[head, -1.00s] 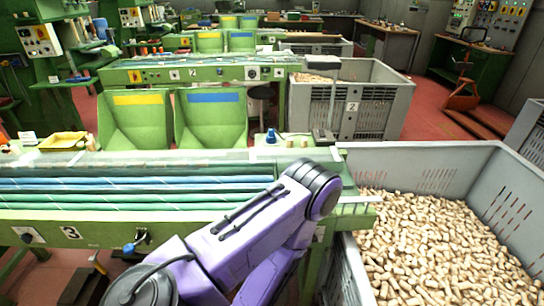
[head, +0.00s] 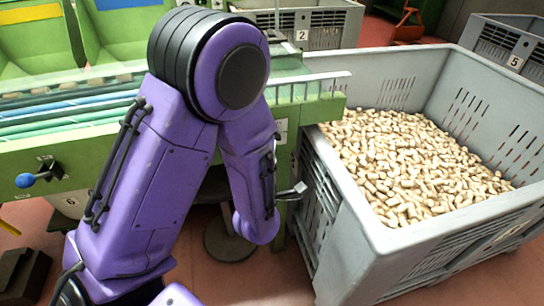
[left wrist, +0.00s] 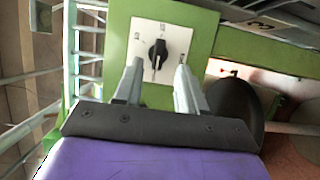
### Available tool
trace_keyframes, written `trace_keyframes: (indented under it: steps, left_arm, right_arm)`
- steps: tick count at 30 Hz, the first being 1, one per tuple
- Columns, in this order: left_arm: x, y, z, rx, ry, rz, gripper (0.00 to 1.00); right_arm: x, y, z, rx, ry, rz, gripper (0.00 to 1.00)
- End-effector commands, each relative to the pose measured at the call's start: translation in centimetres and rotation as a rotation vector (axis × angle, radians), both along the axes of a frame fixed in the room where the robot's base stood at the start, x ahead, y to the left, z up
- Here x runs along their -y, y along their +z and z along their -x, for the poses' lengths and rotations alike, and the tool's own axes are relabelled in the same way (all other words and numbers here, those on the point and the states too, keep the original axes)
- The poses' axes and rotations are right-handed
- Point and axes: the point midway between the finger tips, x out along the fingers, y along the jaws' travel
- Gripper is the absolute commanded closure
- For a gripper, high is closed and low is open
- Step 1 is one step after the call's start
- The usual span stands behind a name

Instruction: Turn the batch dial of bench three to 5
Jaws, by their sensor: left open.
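A batch dial (left wrist: 157,52), a black knob on a white plate, sits on the green panel in the left wrist view. Marks surround the knob, too small to read; I cannot tell which one it points at. My left gripper (left wrist: 157,72) is open, its two grey fingers pointing towards the plate, one on each side below the knob. They look apart from the knob. In the head view the green bench (head: 100,160) lies behind my purple left arm, and the dial's face is not visible. My right gripper is in no view.
A large grey crate (head: 385,240) full of cork stoppers (head: 410,165) stands close right of the bench end. More grey crates stand behind. A dark round object (left wrist: 237,110) is right of the gripper.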

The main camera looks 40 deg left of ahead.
Motion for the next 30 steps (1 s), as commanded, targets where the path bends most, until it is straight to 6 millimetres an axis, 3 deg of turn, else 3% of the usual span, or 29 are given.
trace_keyframes:
  steps: [6, 16, 20, 30]
  left_arm:
    - [-1.6, 0.3, -3.1, -0.003, 0.000, -0.001, 0.60]
    - [-1.9, 0.2, -3.7, -0.005, -0.002, -0.003, 0.60]
    - [-1.9, 0.2, -3.7, -0.006, -0.002, -0.003, 1.00]
    - [-1.9, 0.4, -3.7, -0.014, -0.001, -0.012, 1.00]
  right_arm:
    - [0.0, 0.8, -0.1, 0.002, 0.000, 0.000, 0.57]
    - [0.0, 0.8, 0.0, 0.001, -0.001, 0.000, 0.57]
    - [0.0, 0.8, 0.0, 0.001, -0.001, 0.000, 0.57]
    - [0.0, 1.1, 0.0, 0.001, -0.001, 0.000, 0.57]
